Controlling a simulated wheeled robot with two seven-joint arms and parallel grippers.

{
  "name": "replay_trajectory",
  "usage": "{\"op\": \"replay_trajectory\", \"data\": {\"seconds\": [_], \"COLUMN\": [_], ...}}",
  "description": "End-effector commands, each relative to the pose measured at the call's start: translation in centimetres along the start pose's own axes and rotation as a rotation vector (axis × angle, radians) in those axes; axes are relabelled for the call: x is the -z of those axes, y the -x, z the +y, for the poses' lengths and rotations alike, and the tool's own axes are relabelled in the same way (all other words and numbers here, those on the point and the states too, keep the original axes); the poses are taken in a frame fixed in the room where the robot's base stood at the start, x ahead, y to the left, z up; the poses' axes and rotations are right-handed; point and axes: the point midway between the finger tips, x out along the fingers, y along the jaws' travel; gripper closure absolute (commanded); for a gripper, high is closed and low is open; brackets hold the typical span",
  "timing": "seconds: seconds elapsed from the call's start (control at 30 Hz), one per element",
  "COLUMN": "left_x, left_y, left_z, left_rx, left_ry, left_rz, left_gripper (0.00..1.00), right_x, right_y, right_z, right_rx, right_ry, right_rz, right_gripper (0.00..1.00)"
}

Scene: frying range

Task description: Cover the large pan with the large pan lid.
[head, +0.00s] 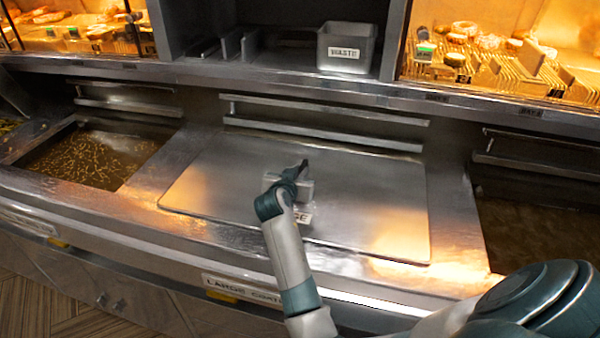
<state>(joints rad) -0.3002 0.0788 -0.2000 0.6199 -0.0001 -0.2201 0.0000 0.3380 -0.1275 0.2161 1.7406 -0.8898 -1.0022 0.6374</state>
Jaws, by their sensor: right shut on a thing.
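The large pan lid (360,195) is a flat, grey metal sheet with rounded corners in the middle of the range. It lies over the middle bay, where the large pan is hidden beneath it. I cannot tell whether a small gap is left under the lid. My right gripper (298,178) is over the middle of the lid, shut on its block-like handle (306,190). A small label, partly hidden by my wrist, shows by the handle. My left gripper is not in view.
An open pan of oil with frying bits (85,158) is at the left. Another dark pan (540,240) is at the right. Metal rails (325,125) run behind the bays. A "WASTE" bin (346,48) stands on the back shelf between lit food cabinets.

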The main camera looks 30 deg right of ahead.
Motion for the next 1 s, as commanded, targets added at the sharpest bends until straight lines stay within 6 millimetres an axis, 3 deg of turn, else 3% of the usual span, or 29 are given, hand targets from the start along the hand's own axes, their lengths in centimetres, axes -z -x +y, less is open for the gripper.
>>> {"op": "replay_trajectory", "data": {"seconds": [0.87,0.9,1.0], "left_x": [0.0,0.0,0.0], "left_y": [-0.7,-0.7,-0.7], "left_z": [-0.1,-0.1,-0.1], "left_rx": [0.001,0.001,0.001], "left_ry": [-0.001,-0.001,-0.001], "left_rz": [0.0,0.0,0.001], "left_gripper": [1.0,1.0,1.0], "right_x": [-1.0,-1.0,-1.0], "right_y": [-0.3,-0.3,-0.3], "right_z": [0.0,0.0,0.0], "right_rx": [0.0,0.0,0.0], "right_ry": [0.001,0.001,0.002], "right_rz": [-0.003,-0.004,-0.004], "right_gripper": [1.0,0.84,0.64]}}
